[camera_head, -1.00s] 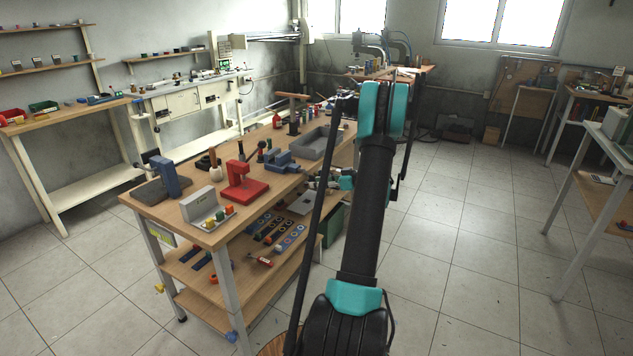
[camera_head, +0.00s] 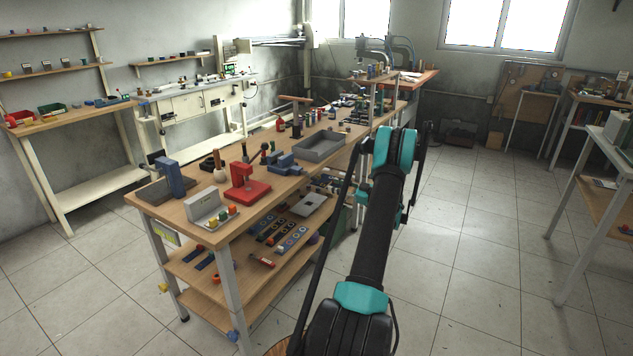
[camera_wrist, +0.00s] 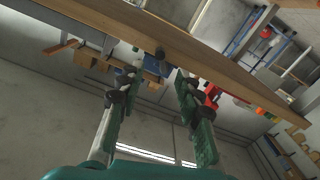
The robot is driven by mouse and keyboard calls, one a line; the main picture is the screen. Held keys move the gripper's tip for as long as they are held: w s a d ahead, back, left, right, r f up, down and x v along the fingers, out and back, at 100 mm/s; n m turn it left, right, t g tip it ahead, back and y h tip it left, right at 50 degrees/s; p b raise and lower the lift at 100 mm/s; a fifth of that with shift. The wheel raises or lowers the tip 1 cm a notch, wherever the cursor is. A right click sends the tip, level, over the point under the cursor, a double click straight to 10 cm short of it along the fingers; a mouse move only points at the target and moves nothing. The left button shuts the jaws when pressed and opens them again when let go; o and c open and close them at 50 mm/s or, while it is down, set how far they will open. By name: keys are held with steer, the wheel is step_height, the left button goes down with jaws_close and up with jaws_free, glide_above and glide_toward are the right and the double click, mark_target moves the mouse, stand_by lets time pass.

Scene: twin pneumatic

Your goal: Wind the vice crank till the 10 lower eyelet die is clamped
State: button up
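The blue vice (camera_head: 285,163) stands on the workbench top, right of the red press (camera_head: 246,182). A blue body that looks like the vice shows in the wrist view (camera_wrist: 154,68), beyond the bench edge, with a dark round knob (camera_wrist: 160,52) near it. I cannot tell whether this knob belongs to the crank. The 10 lower eyelet die is too small to make out. My gripper (camera_wrist: 152,108) is open and empty in the wrist view, its fingers wide apart, with the blue body seen between and beyond them. In the head view my arm mostly hides it.
The bench top (camera_head: 215,240) also holds a grey tray (camera_head: 320,146), a grey block with coloured pieces (camera_head: 203,206) and a blue upright fixture (camera_head: 170,177). Its wooden edge (camera_wrist: 200,62) crosses the wrist view close to my fingers. Floor right of the bench is clear.

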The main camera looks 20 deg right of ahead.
mark_target(316, 180)
steer(key=x, duration=1)
steer(key=shift+w+a, duration=0.15)
steer(key=shift+c, duration=0.5)
jaws_close()
